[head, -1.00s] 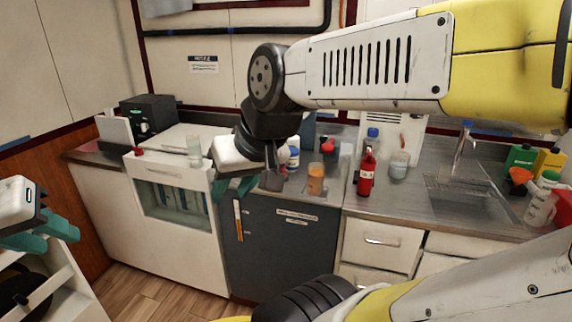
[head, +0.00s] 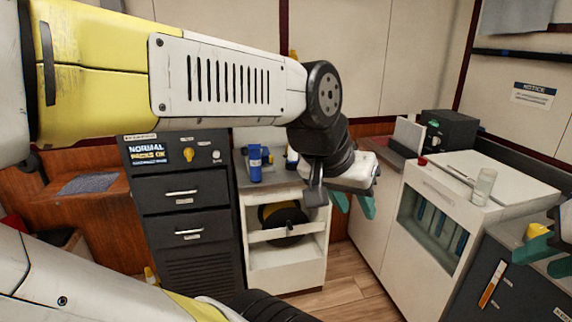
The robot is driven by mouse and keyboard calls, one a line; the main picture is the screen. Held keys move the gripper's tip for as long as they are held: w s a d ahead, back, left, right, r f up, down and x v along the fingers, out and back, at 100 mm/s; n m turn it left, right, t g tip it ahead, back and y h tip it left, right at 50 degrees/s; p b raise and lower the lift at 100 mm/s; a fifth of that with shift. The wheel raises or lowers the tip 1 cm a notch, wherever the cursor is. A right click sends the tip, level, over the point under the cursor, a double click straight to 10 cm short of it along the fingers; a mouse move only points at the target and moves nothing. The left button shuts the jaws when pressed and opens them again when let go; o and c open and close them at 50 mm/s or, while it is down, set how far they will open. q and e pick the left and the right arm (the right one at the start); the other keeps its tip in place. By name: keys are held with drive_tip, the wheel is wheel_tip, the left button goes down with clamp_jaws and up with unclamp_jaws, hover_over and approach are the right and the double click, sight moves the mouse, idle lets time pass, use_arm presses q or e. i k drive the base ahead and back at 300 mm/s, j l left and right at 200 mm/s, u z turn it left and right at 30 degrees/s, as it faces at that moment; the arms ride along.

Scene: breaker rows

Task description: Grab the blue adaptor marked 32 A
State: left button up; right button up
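A blue cylindrical item (head: 255,163) stands on top of a small white cabinet left of centre in the head view. It may be the adaptor, but its marking is too small to read. A darker blue item beside it is partly hidden by my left arm. My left gripper (head: 355,204) hangs to the right of that cabinet top, fingers apart and empty. My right gripper (head: 548,259) is at the right edge, partly cut off, its teal fingers apart. A yellow piece (head: 537,231) shows just above its fingers; I cannot tell if they touch.
A dark drawer unit (head: 185,215) stands left of the white cabinet (head: 287,270), which holds a black reel. A white glass-fronted unit (head: 432,230) with a glass beaker (head: 485,186) on top stands right. Wood floor is clear between them.

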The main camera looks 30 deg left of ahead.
sight(255, 160)
drive_tip(key=u, duration=1.4)
drive_tip(key=i+j, duration=0.45)
drive_tip(key=i, duration=0.15)
drive_tip(key=i+j, duration=0.5)
drive_tip(key=i+u, duration=0.05)
drive_tip(key=i, duration=0.05)
